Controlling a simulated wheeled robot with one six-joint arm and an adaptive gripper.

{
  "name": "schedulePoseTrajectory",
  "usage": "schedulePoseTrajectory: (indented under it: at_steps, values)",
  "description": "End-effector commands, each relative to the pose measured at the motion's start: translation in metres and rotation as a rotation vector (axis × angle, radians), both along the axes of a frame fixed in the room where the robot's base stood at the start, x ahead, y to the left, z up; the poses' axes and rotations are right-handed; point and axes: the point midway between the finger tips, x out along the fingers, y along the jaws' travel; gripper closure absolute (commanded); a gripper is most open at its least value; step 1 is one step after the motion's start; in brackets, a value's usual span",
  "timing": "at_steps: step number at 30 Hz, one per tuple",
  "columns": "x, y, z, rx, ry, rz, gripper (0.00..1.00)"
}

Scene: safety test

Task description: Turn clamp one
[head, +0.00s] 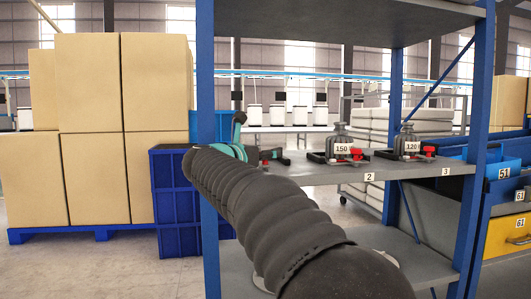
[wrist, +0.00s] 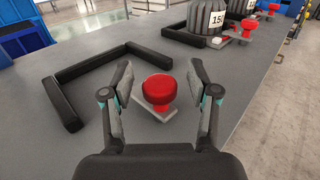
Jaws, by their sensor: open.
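A red knob (wrist: 158,90) on a small grey plate (wrist: 157,127) stands on the grey shelf, next to a black angled bracket (wrist: 75,88). It appears to be clamp one; no number shows on it. My gripper (wrist: 160,84) is open, with one finger on each side of the knob and a gap on both sides. In the head view my arm hides most of this clamp. Only a bit of red and black shows past the gripper, on the shelf (head: 325,173).
Two grey weights marked 150 (head: 343,149) and 120 (head: 406,141) stand farther right, each with red clamp parts. Blue rack posts (head: 207,120) bound the shelf. Cardboard boxes (head: 90,120) and a blue crate (head: 175,205) are at left.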

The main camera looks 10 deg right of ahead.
Motion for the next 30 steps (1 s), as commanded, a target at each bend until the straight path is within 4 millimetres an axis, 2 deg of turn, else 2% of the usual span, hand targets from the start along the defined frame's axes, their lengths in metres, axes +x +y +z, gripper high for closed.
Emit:
schedulePoseTrajectory:
  at_steps: [5, 15, 21, 30]
  values:
    - [-0.009, 0.011, 0.000, 0.001, -0.001, 0.002, 0.40]
    - [-0.044, 0.046, 0.001, -0.001, -0.001, 0.002, 0.40]
    - [-0.052, 0.053, 0.000, -0.001, 0.000, 0.000, 0.40]
    - [-0.052, 0.053, 0.001, -0.004, 0.001, 0.001, 0.40]
